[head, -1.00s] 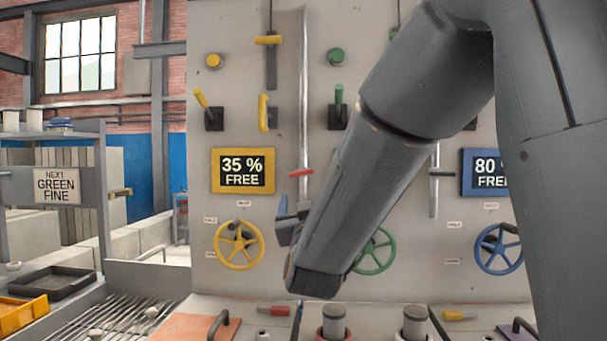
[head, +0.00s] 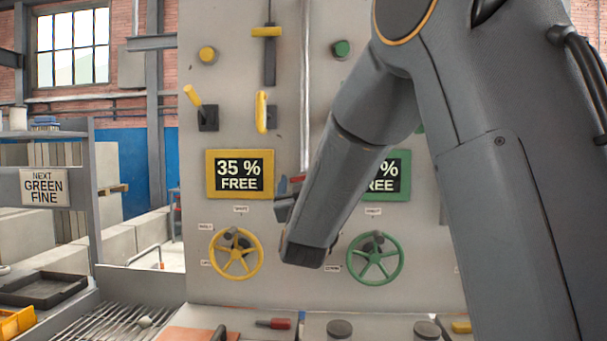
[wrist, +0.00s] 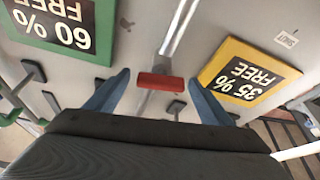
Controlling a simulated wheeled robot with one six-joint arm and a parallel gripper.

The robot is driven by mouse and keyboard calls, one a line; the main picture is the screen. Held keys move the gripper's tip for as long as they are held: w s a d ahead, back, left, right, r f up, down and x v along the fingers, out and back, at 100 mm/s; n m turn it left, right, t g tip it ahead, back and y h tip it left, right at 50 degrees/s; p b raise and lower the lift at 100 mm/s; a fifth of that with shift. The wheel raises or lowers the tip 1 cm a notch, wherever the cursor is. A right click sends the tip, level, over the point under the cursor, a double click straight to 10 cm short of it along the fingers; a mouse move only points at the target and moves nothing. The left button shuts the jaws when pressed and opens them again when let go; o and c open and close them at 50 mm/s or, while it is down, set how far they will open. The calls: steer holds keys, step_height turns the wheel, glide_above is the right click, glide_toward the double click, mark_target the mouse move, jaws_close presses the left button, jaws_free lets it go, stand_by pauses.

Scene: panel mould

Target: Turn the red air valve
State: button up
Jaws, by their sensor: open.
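The red air valve is a short red handle on a vertical metal pipe on the panel. In the wrist view the red handle (wrist: 160,82) lies crosswise, between my two blue fingers and apart from both. In the head view only a bit of the red handle (head: 297,179) shows beside a fingertip, the rest hidden by my gripper. My gripper (head: 284,190) is open and empty in front of the pipe; its spread fingers also show in the wrist view (wrist: 158,77).
A yellow-framed 35 % sign (head: 210,175) and a green-framed sign (head: 402,160) flank the pipe. A yellow handwheel (head: 236,254) and a green handwheel (head: 375,258) sit below. Yellow levers (head: 262,110) stick out above left. A ledge with lidded pots runs along the bottom.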

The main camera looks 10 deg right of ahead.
steer(key=shift+w+r, duration=0.15)
steer(key=shift+w, duration=0.25)
steer(key=c, duration=1)
steer(key=m+b, duration=0.2)
steer(key=shift+h+b, duration=0.3)
steer(key=shift+h, duration=0.1)
steer(key=shift+c, duration=0.2)
steer(key=shift+m+h+b, duration=0.4)
steer(key=shift+m+b, duration=0.35)
steer(key=shift+m, duration=0.05)
steer(key=shift+g, duration=0.3)
steer(key=o, duration=1)
steer(key=shift+o, duration=0.2)
